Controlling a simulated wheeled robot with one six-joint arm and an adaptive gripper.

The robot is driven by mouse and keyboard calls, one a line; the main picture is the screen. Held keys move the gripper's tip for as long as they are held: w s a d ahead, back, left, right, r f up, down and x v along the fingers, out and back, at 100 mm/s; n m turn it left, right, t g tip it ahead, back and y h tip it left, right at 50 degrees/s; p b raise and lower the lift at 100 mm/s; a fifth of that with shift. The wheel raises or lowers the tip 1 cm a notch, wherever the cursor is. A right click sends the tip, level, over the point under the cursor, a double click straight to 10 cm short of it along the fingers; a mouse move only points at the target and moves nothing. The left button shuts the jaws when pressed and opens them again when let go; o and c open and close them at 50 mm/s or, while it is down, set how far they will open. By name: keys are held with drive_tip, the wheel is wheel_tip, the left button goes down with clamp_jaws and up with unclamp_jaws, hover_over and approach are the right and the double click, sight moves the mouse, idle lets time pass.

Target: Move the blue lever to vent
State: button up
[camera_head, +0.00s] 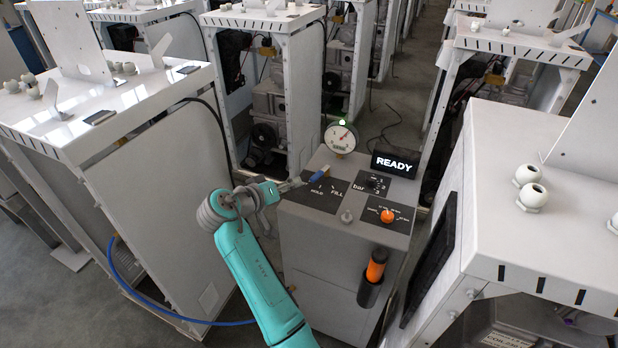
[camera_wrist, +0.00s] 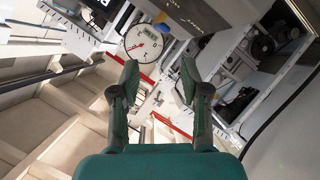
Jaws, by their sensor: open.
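The blue lever (camera_head: 319,173) sits on a dark plate (camera_head: 322,196) on top of a grey console, its blue end tilted up and to the right.
A round gauge (camera_head: 341,137) and a READY display (camera_head: 395,166) stand at the console's back. An orange knob (camera_head: 387,215) and a small metal knob (camera_head: 347,216) are on its top, and an orange handle (camera_head: 376,266) is on its front. White frames stand close on both sides.

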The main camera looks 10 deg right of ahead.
sight(316, 175)
drive_tip(key=n, duration=0.4)
drive_tip(key=shift+d, duration=0.1)
drive_tip(key=n, duration=0.9)
drive_tip(key=shift+w+d+n, duration=0.1)
drive_tip(key=shift+w+n, duration=0.05)
drive_tip(key=shift+n, duration=0.25)
drive_tip(key=n, duration=0.7)
drive_tip(key=shift+d+f+n, duration=0.1)
drive_tip(key=shift+n, duration=0.3)
drive_tip(key=n, duration=0.5)
drive_tip(key=shift+w+n, duration=0.15)
drive_tip(key=shift+n, duration=0.25)
drive_tip(key=x, duration=1.1)
clamp_jaws()
